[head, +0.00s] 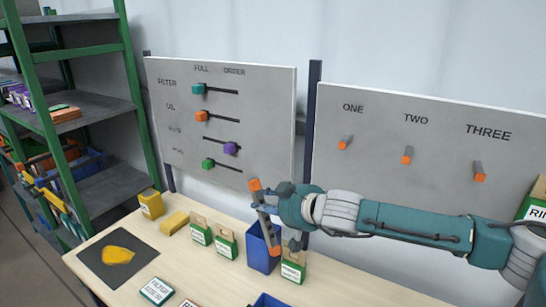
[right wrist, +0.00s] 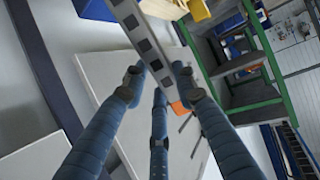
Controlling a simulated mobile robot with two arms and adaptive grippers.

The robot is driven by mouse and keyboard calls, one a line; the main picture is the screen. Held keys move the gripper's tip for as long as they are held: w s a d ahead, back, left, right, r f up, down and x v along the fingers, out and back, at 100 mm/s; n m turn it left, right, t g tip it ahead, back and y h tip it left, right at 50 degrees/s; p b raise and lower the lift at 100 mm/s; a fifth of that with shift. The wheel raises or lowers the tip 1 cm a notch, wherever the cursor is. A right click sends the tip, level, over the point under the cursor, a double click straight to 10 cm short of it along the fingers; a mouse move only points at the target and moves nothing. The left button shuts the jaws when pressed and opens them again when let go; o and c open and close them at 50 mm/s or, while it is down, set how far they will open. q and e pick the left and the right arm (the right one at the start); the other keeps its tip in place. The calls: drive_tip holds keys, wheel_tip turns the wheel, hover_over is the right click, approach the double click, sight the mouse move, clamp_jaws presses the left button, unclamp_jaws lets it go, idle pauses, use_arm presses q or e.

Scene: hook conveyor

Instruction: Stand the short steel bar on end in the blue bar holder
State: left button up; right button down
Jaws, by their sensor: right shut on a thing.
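The short steel bar (head: 265,222) is grey with orange ends. It is held nearly upright, tilted, with its upper end leaning left. In the right wrist view the bar (right wrist: 150,45) shows a row of dark square marks and crosses between the fingers. My right gripper (head: 265,207) is shut on it around the middle. The blue bar holder (head: 258,256) is an upright blue box on the table, directly behind and below the bar. The bar's lower end overlaps the holder in the head view; I cannot tell whether it is inside. My left gripper is out of view.
Green-and-tan boxes (head: 226,243) stand on both sides of the holder. A yellow block (head: 174,223) and a dark mat (head: 92,262) with a yellow piece lie to the left. Panels with sliders (head: 265,110) and pegs (head: 440,105) rise behind the table.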

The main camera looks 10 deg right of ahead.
drive_tip(key=shift+w+d+r+n+t+y+p, duration=0.95)
drive_tip(key=shift+r+n+y+p, duration=1.05)
drive_tip(key=shift+r+y, duration=2.25)
drive_tip(key=shift+g+h, duration=0.35)
drive_tip(key=shift+h, duration=0.1)
wheel_tip(320, 180, down, 14)
drive_tip(key=b, duration=1.2)
drive_tip(key=shift+s+d, duration=0.1)
drive_tip(key=shift+s, duration=0.05)
drive_tip(key=c, duration=1.3)
unclamp_jaws()
drive_tip(key=shift+f, duration=0.15)
